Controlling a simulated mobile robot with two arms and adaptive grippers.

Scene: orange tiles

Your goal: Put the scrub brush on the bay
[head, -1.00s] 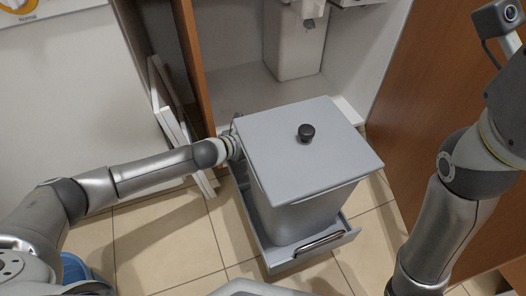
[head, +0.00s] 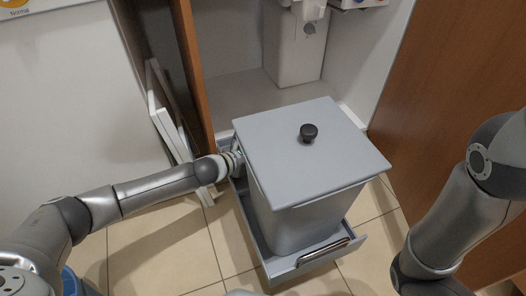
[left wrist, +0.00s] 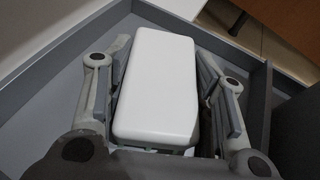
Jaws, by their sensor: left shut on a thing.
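A white, rounded block, which looks like the scrub brush (left wrist: 157,85), lies between the two fingers of my left gripper (left wrist: 160,92) in the left wrist view. The fingers are shut on its sides. I cannot tell whether the brush touches the tray floor. In the head view my left gripper is hidden behind the bin's left side. My right gripper is out of view.
A grey lidded bin (head: 312,150) with a black knob stands in the bay and fills most of it. A wooden panel (head: 191,70) and leaning white boards (head: 168,112) are close to my left arm. A brown wooden panel (head: 425,90) stands at right.

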